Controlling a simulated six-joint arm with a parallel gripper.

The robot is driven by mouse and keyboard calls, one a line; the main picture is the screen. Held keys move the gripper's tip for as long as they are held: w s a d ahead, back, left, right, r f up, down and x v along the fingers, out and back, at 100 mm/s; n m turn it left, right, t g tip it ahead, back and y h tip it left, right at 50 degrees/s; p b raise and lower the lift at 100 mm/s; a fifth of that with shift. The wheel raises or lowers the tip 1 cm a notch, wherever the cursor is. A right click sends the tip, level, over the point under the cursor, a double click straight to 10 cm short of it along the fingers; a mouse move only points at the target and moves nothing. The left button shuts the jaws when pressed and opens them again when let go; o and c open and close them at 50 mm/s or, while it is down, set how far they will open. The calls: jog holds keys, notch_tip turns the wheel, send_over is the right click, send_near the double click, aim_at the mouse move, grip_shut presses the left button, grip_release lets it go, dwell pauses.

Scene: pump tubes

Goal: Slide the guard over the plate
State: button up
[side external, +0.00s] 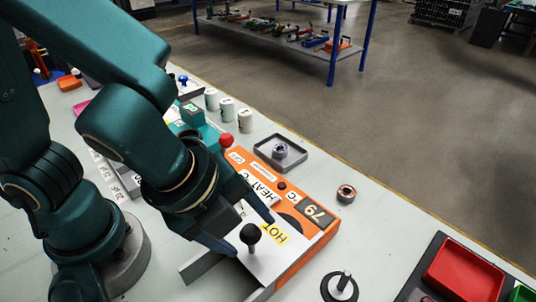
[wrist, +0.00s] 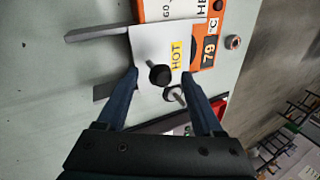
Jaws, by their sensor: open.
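The guard (side external: 258,262) is a light grey sheet with an upright black knob (side external: 250,234). It also shows in the wrist view (wrist: 146,45), with the knob (wrist: 160,76) near the middle. A yellow HOT label (wrist: 176,54) lies at its edge. The plate (side external: 290,224) appears as a dark curved patch on the orange heater, next to the HOT label; the rest of it is hidden. My gripper (side external: 251,236) is open, its fingers on either side of the knob with gaps showing in the wrist view. I cannot tell how far down the fingers reach.
The orange heater (side external: 318,236) shows a 79 display. Grey rails (side external: 197,267) extend at its near end. A black disc with a pin (side external: 340,287) and a red bin (side external: 466,271) stand to the right. A grey tray (side external: 292,164) and white cups (side external: 228,108) are behind.

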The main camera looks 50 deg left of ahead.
jog(key=shift+x, duration=0.9)
grip_shut()
dwell(0.9)
